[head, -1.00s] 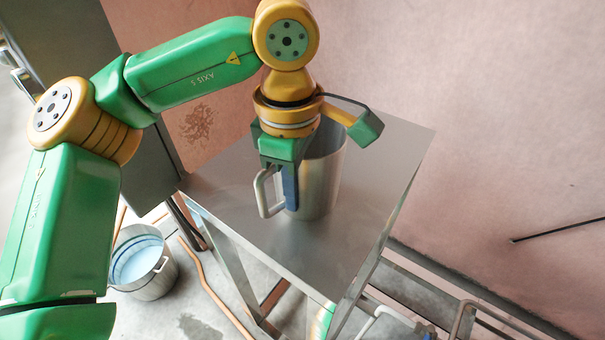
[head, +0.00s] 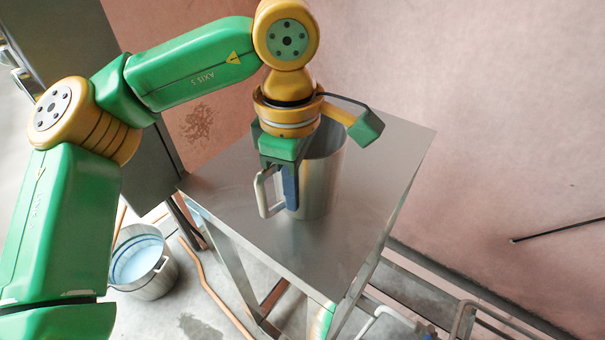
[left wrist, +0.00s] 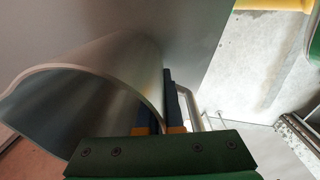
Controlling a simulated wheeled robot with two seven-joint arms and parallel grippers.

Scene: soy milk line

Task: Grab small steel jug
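The small steel jug (head: 321,183) stands upright on a steel table, with its loop handle (head: 264,192) toward the left. My left gripper (head: 290,186) is at the jug's handle side, pointing down. One dark blue finger lies outside the wall, between wall and handle. In the left wrist view the jug (left wrist: 95,95) shows its open mouth, and the fingers (left wrist: 162,112) are close together at its rim, with the wall seemingly between them. The handle (left wrist: 190,105) is just beside the outer finger. The inner finger is mostly hidden. My right gripper is not in view.
The steel table (head: 340,255) has bare room around the jug. A steel bucket (head: 150,285) with pale liquid stands on the floor at left. A pink wall (head: 480,110) is behind, and metal rails (head: 470,312) run low at the right.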

